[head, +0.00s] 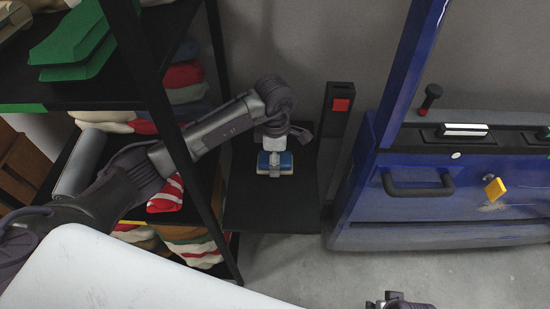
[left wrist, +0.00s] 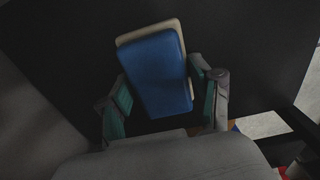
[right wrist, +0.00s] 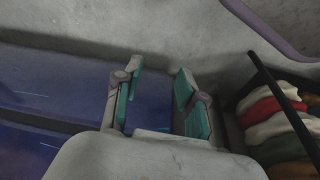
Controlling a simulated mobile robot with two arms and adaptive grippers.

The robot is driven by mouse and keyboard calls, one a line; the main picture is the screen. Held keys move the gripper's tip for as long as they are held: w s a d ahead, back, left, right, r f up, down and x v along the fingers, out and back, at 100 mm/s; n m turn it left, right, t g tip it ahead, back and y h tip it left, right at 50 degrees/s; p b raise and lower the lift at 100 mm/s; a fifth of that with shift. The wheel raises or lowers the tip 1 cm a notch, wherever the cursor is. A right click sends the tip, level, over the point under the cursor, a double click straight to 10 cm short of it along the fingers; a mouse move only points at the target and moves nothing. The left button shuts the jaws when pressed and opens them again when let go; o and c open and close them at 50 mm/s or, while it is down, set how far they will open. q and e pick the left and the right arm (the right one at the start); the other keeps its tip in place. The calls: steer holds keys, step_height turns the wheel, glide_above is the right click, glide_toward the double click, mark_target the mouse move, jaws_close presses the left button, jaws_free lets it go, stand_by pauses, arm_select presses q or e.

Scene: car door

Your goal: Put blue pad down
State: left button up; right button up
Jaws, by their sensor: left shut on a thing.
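The blue pad (head: 275,162) has a pale layer under its blue face. In the head view it is over a low black stand (head: 272,210) beside the shelf; I cannot tell whether it touches the stand. My left gripper (head: 275,165) reaches over the stand and is shut on the pad. In the left wrist view the blue pad (left wrist: 158,75) sits between the fingers of my left gripper (left wrist: 163,97), against a dark surface. My right gripper (right wrist: 157,88) is open and empty in the right wrist view. Only a bit of it shows at the head view's bottom edge.
A black shelf rack (head: 168,100) with folded cloths stands left of the stand, close to my left arm. A black post with a red square (head: 341,104) rises behind the stand. A blue car door (head: 440,205) with a yellow piece (head: 495,189) stands at the right.

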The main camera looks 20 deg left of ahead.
steer(key=shift+r, duration=0.2)
arm_select(q)
steer(key=o, duration=1)
arm_select(e)
steer(key=shift+r, duration=0.15)
arm_select(q)
steer(key=shift+r, duration=0.15)
step_height(320, 180, up, 12)
steer(key=p, duration=0.1)
steer(key=shift+p, duration=0.3)
arm_select(e)
step_height(320, 180, down, 6)
steer(key=s, duration=0.1)
steer(key=shift+s, duration=0.1)
